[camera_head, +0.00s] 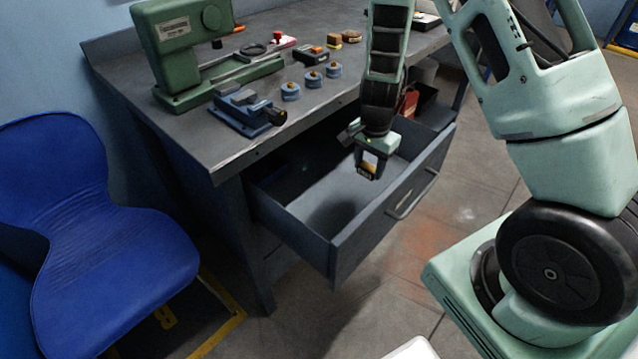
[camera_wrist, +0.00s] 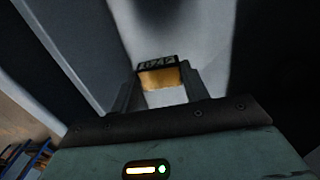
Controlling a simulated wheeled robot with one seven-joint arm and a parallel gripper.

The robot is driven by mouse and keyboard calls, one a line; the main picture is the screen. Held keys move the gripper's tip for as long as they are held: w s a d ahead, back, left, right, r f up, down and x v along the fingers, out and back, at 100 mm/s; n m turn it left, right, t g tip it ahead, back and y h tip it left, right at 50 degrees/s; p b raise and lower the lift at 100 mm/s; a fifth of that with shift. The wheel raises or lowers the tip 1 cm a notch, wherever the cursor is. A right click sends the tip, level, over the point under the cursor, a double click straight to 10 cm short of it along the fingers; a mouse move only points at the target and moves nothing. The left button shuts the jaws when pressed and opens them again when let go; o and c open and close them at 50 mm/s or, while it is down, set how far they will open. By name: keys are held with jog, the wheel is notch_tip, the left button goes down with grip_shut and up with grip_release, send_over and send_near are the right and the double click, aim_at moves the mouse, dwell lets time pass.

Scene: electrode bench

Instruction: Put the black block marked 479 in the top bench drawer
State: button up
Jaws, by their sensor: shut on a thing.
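My gripper (camera_head: 369,172) is shut on a small block and holds it over the pulled-out top bench drawer (camera_head: 374,236). In the wrist view the block (camera_wrist: 158,66) sits between the fingertips (camera_wrist: 160,88). It has a black face with pale characters, too small to read surely, and a tan-orange side. In the head view the fingers mostly hide it. The drawer's grey floor and side wall (camera_wrist: 68,40) show beneath the gripper in the wrist view. The drawer's visible floor is bare, with a dark shadow on it.
The bench top (camera_head: 215,145) carries a green machine (camera_head: 185,50), a blue vise-like device (camera_head: 245,110), several blue round pieces (camera_head: 313,82) and small blocks (camera_head: 334,41). A reddish item (camera_head: 409,102) is near the drawer's far right end. A blue chair (camera_head: 100,240) stands left.

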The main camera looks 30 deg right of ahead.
aim_at(363, 202)
notch_tip(363, 202, down, 10)
jog(key=shift+f+b, duration=0.25)
jog(key=shift+b, duration=0.65)
jog(key=shift+f, duration=0.2)
jog(key=o, duration=1.2)
jog(key=shift+r, duration=0.15)
